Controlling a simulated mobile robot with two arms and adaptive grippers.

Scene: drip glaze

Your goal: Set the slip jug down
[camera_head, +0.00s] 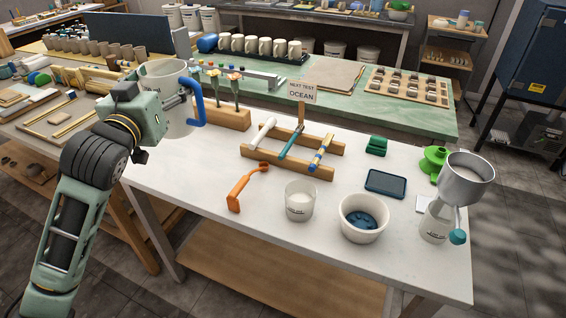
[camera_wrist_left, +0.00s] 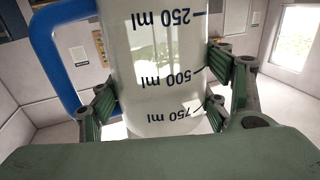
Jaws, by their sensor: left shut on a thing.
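The slip jug (camera_head: 176,105) is a clear cylinder with a blue handle on its right side, at the upper left in the head view. My left gripper (camera_head: 164,108) is shut on its body, and the jug looks close to upright. It appears held above the left back part of the white table (camera_head: 225,150); the exact gap under its base is hard to judge. In the left wrist view green finger pads press both sides of the jug (camera_wrist_left: 155,60), which shows ml marks and the blue handle at left. My right gripper is not in view.
A wooden block (camera_head: 236,118) with upright tools stands right beside the jug. A wooden rack (camera_head: 290,170), an orange tool (camera_head: 243,190), a glass beaker (camera_head: 299,205), a white bowl (camera_head: 363,204) and a metal cup (camera_head: 467,180) occupy the table. Its left front part is clear.

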